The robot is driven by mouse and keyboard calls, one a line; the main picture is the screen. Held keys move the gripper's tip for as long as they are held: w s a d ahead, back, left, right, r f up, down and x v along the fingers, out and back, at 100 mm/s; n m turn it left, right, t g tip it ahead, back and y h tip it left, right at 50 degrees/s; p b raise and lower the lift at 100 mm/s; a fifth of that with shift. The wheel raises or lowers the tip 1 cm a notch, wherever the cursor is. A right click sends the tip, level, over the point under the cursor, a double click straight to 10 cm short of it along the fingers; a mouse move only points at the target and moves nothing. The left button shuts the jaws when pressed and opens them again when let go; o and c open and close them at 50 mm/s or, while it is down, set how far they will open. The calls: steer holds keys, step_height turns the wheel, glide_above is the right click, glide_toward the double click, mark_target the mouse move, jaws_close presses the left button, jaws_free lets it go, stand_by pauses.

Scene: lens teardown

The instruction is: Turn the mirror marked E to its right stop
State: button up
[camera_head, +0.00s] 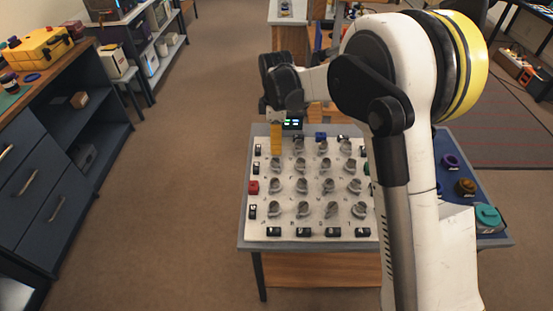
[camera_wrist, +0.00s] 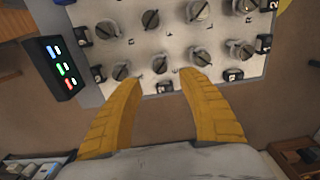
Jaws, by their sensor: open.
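The white board (camera_head: 315,224) carries a grid of several grey rotating mirrors, such as one at the front left (camera_head: 274,209). My gripper (camera_head: 276,150) hangs over the far left part of the board, pointing down. In the wrist view my gripper (camera_wrist: 160,84) is open and empty, its yellow fingers spread wide. Two mirrors, one left (camera_wrist: 160,64) and one right (camera_wrist: 202,57), lie beyond the gap between the fingertips. I see no contact with any mirror.
A dark display (camera_wrist: 56,68) with coloured lights stands beside the board. A teal object (camera_head: 487,218) and round parts lie on the blue surface at right. My arm hides the board's right side.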

mark_target(277, 160)
step_height(277, 160, down, 9)
steer(key=b, duration=0.3)
jaws_close()
